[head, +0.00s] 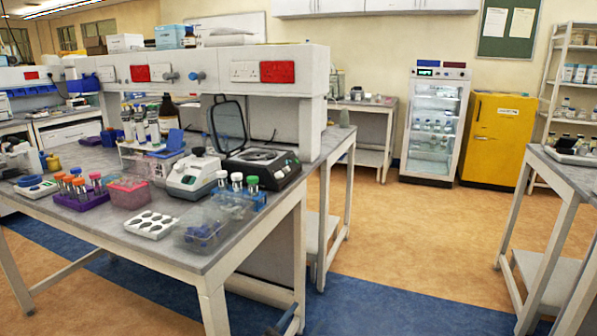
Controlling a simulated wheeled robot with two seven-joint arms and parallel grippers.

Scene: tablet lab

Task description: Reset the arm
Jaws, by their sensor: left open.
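Only a small part of my left gripper (286,321) shows, at the bottom edge of the head view. It is low in front of the near right leg of the lab bench (130,243), below the bench top and apart from the things on it. It is open, and I see nothing held in it. Most of the gripper and its arm are cut off by the frame. My right gripper is not in view.
The bench holds a white well tray (152,224), a clear box (203,232), a purple tube rack (82,197) and a centrifuge (194,175). Another table (565,172) stands at right. The floor between is clear, up to a glass-door fridge (434,125) and yellow cabinet (497,140).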

